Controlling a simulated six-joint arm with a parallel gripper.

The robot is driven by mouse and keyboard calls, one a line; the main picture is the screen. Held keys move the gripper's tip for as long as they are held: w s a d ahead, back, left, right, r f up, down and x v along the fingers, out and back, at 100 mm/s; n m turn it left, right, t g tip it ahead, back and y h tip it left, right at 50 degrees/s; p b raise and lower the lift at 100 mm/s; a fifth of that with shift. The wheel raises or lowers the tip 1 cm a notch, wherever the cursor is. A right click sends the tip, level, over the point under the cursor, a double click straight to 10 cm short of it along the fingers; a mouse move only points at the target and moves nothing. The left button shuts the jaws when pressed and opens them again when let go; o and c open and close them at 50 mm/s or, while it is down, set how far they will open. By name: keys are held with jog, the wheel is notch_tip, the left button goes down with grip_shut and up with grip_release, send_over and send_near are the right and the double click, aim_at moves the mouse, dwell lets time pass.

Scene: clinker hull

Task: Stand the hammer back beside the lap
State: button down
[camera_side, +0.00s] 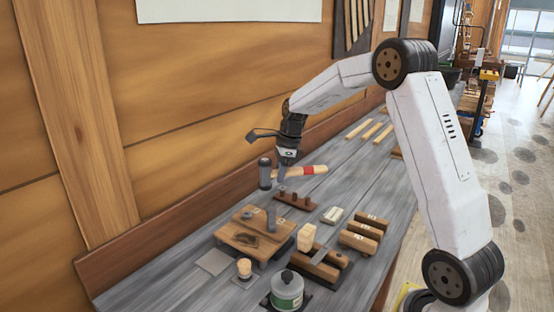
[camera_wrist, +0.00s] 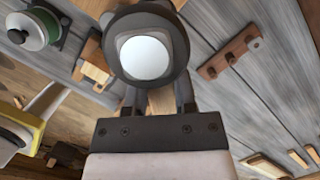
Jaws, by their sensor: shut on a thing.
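My gripper (camera_side: 281,176) is shut on the hammer, above the bench. The hammer has a dark cylindrical head (camera_side: 265,173) on the left and a pale wooden handle with a red band (camera_side: 309,170) reaching right, so it lies roughly level. In the wrist view the round head with its bright face (camera_wrist: 146,57) fills the top middle, with my fingers (camera_wrist: 158,105) around the handle just below it. Wooden planks (camera_side: 232,236), which look like the lap, lie on the bench below and left of the hammer, with an upright grey metal piece on them.
A dark wooden rack with pegs (camera_side: 297,201) stands just below the hammer. A pale block (camera_side: 306,236), wooden blocks (camera_side: 359,241) and a green-and-white can (camera_side: 287,293) crowd the front. The wooden wall (camera_side: 200,130) rises behind. Bare bench shows right of the rack.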

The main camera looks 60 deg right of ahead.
jog(key=d+m+h, duration=0.2)
jog(key=d+m, duration=0.4)
jog(key=m, duration=0.2)
notch_tip(320, 180, down, 7)
jog(key=shift+s+r+t, duration=0.2)
jog(key=shift+s+t, duration=0.2)
jog(key=shift+f, duration=0.1)
jog(key=shift+s+x, duration=0.3)
jog(key=shift+x, duration=0.95)
jog(key=shift+s+x, duration=0.25)
jog(key=shift+x, duration=1.05)
jog(key=shift+s+x, duration=0.3)
jog(key=shift+x, duration=0.95)
jog(key=shift+d+f, duration=0.1)
jog(key=shift+f, duration=0.6)
jog(key=shift+c, duration=1.7)
grip_release()
jog(key=shift+f, duration=0.1)
